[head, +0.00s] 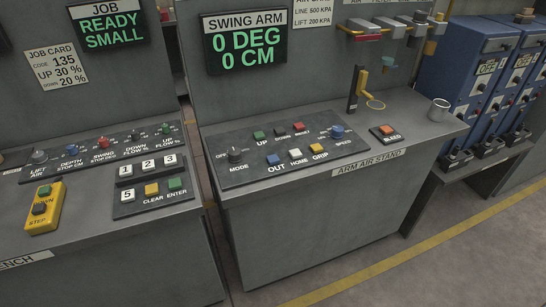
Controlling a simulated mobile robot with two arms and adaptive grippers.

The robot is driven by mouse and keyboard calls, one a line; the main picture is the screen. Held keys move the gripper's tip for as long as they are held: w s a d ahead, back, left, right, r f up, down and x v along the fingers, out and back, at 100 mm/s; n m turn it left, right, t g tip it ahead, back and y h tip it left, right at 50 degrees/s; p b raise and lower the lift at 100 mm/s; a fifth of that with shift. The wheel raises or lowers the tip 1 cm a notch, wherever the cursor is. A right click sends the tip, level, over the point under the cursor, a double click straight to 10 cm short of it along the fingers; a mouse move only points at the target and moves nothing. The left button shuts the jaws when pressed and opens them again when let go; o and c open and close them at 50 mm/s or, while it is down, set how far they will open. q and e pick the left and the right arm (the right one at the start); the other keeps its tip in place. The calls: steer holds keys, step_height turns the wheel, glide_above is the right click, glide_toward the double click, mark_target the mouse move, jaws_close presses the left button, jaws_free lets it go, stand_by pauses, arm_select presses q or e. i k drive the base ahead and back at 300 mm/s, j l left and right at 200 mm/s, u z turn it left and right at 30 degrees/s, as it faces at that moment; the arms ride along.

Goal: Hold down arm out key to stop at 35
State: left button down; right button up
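The arm air stand (335,190) fills the middle of the head view. The swing arm display (245,42) reads 0 DEG and 0 CM. A small black and yellow arm (359,85) stands on the top right of the stand. Neither of my grippers is in view.
A bench (140,230) on the left has number keys, knobs and a yellow STEP box (45,207). Its job display (107,28) reads READY SMALL. An orange BLEED button (387,131) and a metal cup (438,110) are on the stand's right. Blue units (475,70) stand beyond.

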mark_target(273, 159)
steer(key=i+j+z, duration=0.2)
steer(key=j+z, duration=0.15)
steer(key=j, duration=0.65)
steer(key=j+z, duration=0.3)
steer(key=j, duration=0.7)
